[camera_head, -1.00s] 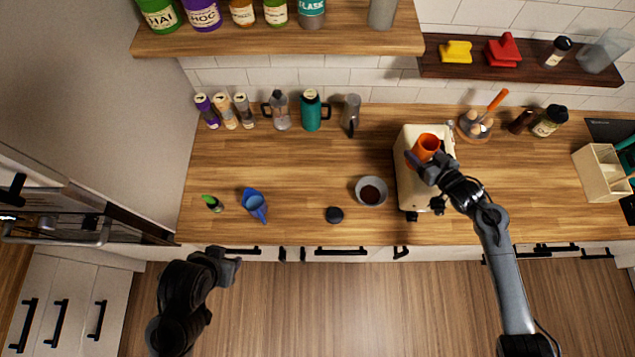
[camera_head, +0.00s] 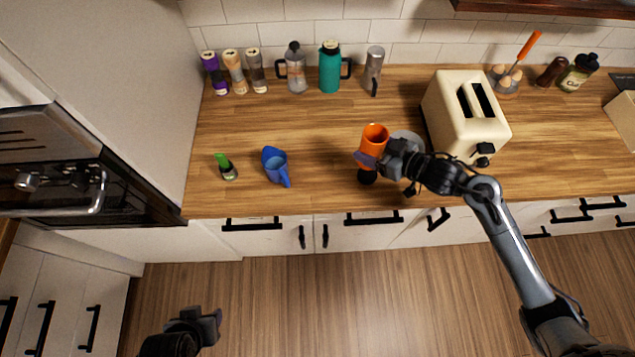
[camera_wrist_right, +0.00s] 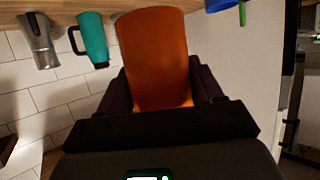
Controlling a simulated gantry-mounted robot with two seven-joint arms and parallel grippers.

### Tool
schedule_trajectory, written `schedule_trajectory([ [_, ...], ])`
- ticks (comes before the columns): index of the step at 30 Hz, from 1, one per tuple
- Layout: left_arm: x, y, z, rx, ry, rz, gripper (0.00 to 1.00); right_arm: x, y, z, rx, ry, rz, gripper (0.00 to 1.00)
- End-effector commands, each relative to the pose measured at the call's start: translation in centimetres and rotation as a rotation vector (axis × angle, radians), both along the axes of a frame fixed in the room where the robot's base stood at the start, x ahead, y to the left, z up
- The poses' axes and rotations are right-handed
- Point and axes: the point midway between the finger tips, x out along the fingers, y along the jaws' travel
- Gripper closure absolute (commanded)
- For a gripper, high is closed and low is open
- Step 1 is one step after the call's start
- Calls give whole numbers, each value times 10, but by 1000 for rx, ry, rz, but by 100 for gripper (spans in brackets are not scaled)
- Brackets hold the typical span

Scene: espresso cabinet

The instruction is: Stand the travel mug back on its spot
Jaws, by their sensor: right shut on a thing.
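The orange travel mug (camera_head: 373,143) is held upright above the counter, its open mouth facing up. It also fills the middle of the right wrist view (camera_wrist_right: 155,55). My right gripper (camera_head: 378,161) is shut on it, with a dark finger on each side. A black round lid-like piece (camera_head: 367,177) shows just below the mug in the head view; the mug and gripper partly cover it. My left gripper (camera_head: 205,325) is low in the head view, away from the counter; its jaw opening is unclear.
A grey bowl (camera_head: 409,136) is partly hidden behind my right gripper. A cream toaster (camera_head: 465,115) stands to the right. A blue jug (camera_head: 276,167) and a green-topped bottle (camera_head: 226,167) stand left. A teal flask (camera_head: 330,68) and a steel mug (camera_head: 374,68) line the back wall.

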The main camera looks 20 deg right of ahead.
Motion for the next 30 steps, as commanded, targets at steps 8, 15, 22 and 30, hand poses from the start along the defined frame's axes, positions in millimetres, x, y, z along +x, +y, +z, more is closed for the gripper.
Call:
schedule_trajectory([
  [8, 2, -1, -14, -4, -7, 1, 57, 5, 8, -30, 5, -3, -3, 75],
  [15, 2, -3, -15, -11, -7, 6, 57, 34, 44, -57, 6, -1, -3, 75],
  [22, 1, -3, -17, -13, -5, 7, 57, 59, 75, -82, 4, -1, -2, 75],
  [30, 1, -2, -18, -10, -4, 6, 57, 70, 88, -93, 1, -1, -2, 75],
])
